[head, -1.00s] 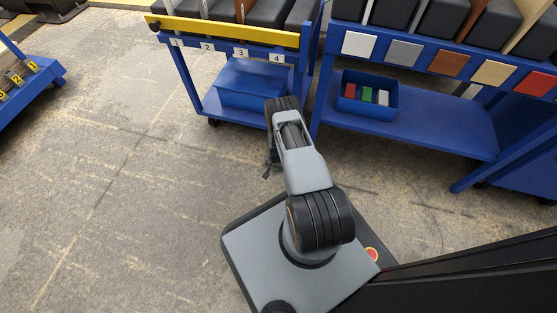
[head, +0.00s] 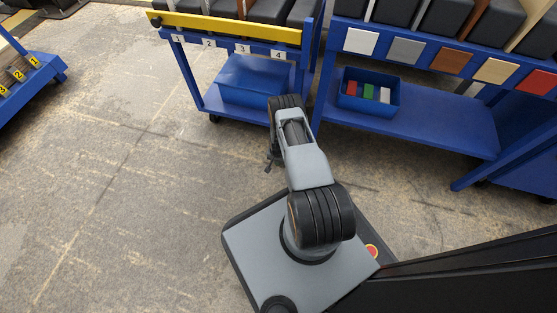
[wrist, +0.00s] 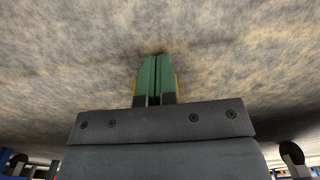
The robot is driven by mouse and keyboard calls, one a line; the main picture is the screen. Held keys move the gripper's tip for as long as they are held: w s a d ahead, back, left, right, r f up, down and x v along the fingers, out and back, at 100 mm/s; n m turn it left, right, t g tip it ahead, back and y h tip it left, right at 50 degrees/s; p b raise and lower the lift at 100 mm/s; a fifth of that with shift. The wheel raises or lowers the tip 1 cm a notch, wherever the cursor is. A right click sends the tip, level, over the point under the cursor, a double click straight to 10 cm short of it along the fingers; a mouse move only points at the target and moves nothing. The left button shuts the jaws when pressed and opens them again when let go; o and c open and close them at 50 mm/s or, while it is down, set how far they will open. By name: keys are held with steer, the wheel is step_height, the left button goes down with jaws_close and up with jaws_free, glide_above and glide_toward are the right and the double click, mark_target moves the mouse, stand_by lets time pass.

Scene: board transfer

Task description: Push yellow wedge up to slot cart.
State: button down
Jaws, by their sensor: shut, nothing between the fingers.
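The slot cart, a blue cart (head: 262,65) with white labels numbered 1 to 4, stands at the top centre of the head view, ahead of my arm. A long yellow bar (head: 225,29) runs across its front edge above the labels. I cannot make out a separate yellow wedge in either view. My gripper (wrist: 153,80) is shut and empty in the wrist view, its green fingertips together over bare floor. In the head view it is mostly hidden behind my arm, short of the slot cart.
A blue rack (head: 430,118) with coloured plates stands right of the slot cart and holds a blue bin (head: 350,101) of coloured blocks. Another blue cart (head: 50,78) with yellow number labels is at the left edge. The concrete floor (head: 130,180) between is clear.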

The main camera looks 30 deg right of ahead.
steer(key=shift+s+a+r+p, duration=0.1)
steer(key=shift+s+a+p, duration=0.4)
steer(key=shift+s+a, duration=0.3)
step_height(320, 180, up, 7)
steer(key=p, duration=0.4)
steer(key=shift+p, duration=0.35)
